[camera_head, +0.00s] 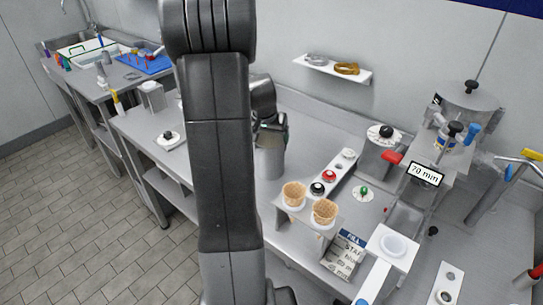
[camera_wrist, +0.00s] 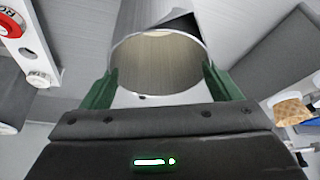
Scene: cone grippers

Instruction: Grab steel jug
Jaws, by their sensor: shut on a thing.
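The steel jug (camera_wrist: 158,36) is a grey metal cylinder with an open round mouth, seen close up in the wrist view. My gripper (camera_wrist: 160,84) has its two green fingers on either side of the jug's rim, shut on it. In the head view the jug (camera_head: 270,160) stands upright at the table, below my gripper (camera_head: 272,132), partly hidden by my arm. I cannot tell whether its base touches the table.
Waffle cones (camera_head: 294,195) sit in a metal holder to the right of the jug. A strip with red and black knobs (camera_head: 330,176) lies behind them. A machine (camera_head: 462,130) with a "70 mm" label stands at right. A wall shelf (camera_head: 333,68) is above.

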